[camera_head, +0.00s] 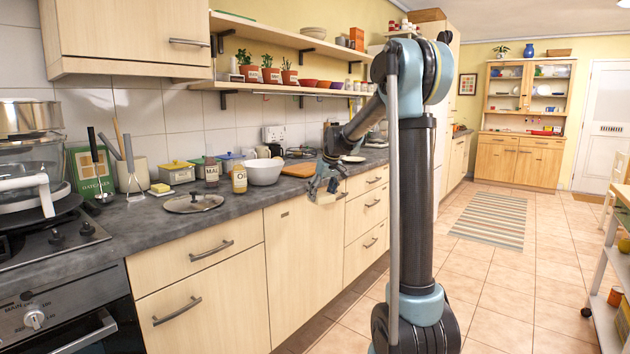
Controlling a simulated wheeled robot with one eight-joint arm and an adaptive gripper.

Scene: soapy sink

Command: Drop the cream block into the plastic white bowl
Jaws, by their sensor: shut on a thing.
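The white bowl (264,173) stands upright on the grey countertop, left of my gripper. My gripper (324,190) hangs in front of the counter's front edge, to the right of the bowl and apart from it. It is shut on a small cream block (327,199), which shows low between the fingers. The block is small and pale against the cabinet fronts, so its exact shape is hard to tell.
A labelled jar (239,179) stands just left of the bowl. A pan lid (193,202) lies nearer the front edge. A pale yellow block (160,188) sits further left. A round wooden board (299,169) lies right of the bowl. Shelves (270,35) hang above the counter.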

